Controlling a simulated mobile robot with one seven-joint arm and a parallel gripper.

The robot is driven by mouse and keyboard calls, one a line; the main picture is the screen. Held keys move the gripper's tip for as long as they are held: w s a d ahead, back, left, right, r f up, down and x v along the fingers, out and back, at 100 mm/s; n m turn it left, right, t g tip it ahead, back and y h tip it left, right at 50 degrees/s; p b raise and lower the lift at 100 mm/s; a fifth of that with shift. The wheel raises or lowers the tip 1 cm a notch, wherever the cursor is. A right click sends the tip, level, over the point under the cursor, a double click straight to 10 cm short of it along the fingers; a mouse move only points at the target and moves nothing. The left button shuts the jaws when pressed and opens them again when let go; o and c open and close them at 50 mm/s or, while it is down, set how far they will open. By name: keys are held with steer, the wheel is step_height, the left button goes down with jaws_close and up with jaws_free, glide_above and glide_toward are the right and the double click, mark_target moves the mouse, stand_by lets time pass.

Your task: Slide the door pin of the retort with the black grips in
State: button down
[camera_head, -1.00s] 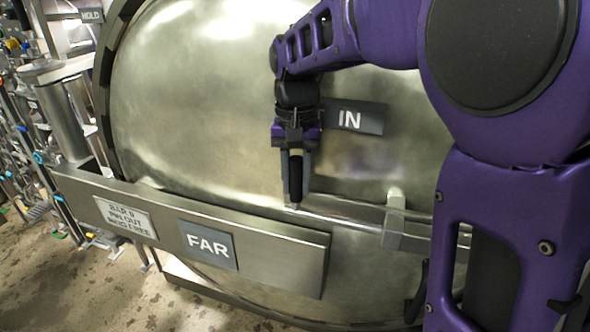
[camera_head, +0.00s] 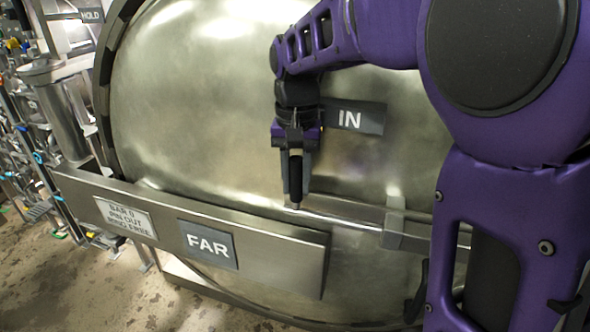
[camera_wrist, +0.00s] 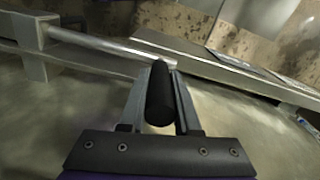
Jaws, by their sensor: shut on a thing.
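The retort door (camera_head: 210,110) is a large domed steel disc filling the middle of the head view. Its door pin (camera_head: 345,222) is a horizontal steel rod running right from below my gripper through a bracket (camera_head: 394,240); the rod also shows in the wrist view (camera_wrist: 105,45). A black grip (camera_head: 296,178) stands up from the rod's left end. My gripper (camera_head: 295,182) points down and is shut on this black grip, which sits between the fingers in the wrist view (camera_wrist: 160,95). The rod's right part is hidden behind my arm.
A steel bar (camera_head: 280,265) with a "FAR" label (camera_head: 208,245) and a notice plate (camera_head: 125,217) crosses the door's lower left. An "IN" label (camera_head: 355,118) is on the door right of my gripper. Other equipment (camera_head: 65,110) stands at the left.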

steer(key=s+d, duration=0.1)
steer(key=d, duration=0.1)
steer(key=s+d, duration=0.1)
steer(key=d, duration=0.5)
steer(key=shift+s, duration=0.4)
steer(key=c, duration=0.6)
jaws_free()
steer(key=shift+d, duration=0.1)
steer(key=shift+r, duration=0.1)
steer(key=shift+r, duration=0.3)
step_height(320, 180, up, 17)
steer(key=shift+f+p, duration=0.2)
steer(key=shift+p, duration=0.85)
